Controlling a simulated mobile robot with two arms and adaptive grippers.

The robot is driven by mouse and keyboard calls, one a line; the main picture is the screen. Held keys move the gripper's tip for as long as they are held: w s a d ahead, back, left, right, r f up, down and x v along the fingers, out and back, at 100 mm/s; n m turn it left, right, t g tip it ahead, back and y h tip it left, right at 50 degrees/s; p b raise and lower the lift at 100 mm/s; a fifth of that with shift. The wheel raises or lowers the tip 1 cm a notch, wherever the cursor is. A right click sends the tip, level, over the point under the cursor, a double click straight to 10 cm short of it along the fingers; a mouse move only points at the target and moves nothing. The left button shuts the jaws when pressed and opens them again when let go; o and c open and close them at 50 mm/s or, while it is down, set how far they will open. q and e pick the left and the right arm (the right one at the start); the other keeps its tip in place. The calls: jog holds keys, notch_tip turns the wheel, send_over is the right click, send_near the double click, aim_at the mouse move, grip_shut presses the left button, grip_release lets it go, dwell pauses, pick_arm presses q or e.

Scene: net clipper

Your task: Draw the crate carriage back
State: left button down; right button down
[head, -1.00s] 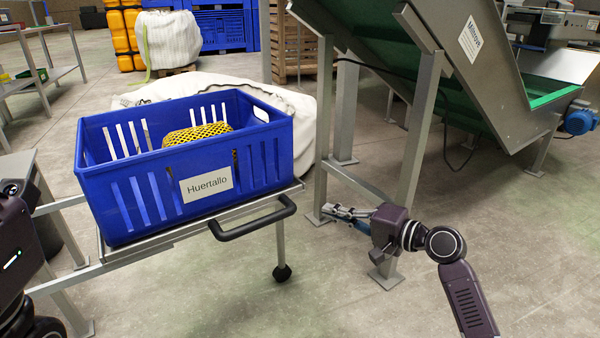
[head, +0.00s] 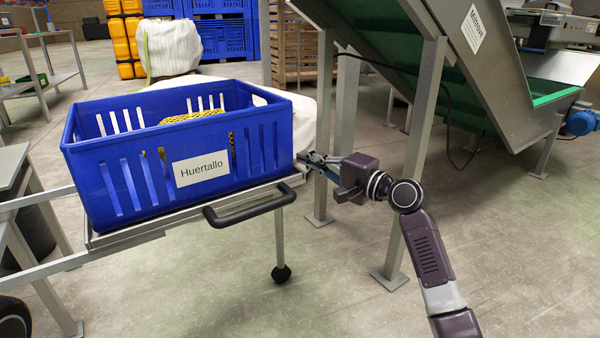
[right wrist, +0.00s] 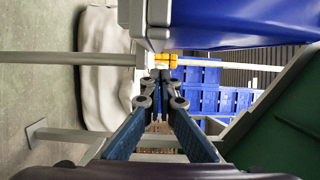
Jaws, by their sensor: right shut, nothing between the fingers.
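The crate carriage (head: 150,234) is a grey metal frame on rails with a black handle (head: 250,207) along its front edge. A blue slatted crate (head: 120,190) labelled Huertallo sits on it, with something in yellow netting (head: 193,116) inside. My right gripper (head: 303,160) is shut and empty at the right end of the carriage, behind and right of the handle. In the right wrist view my right gripper (right wrist: 161,78) has its fingertips together, just below the grey carriage edge (right wrist: 146,22) and the blue crate (right wrist: 230,18). Whether it touches the frame I cannot tell. My left gripper is out of view.
A green conveyor (head: 545,90) on grey legs (head: 412,170) stands close to my right arm. A caster leg (head: 281,272) hangs below the carriage. White sacks (head: 170,45) and stacked blue crates (head: 222,35) are at the back. The front floor is clear.

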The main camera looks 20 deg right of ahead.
jog(key=shift+s+a+b, duration=0.2)
jog(key=shift+a, duration=0.35)
jog(key=shift+s+a+b, duration=0.15)
jog(key=shift+a+b, duration=0.05)
jog(key=shift+a, duration=0.35)
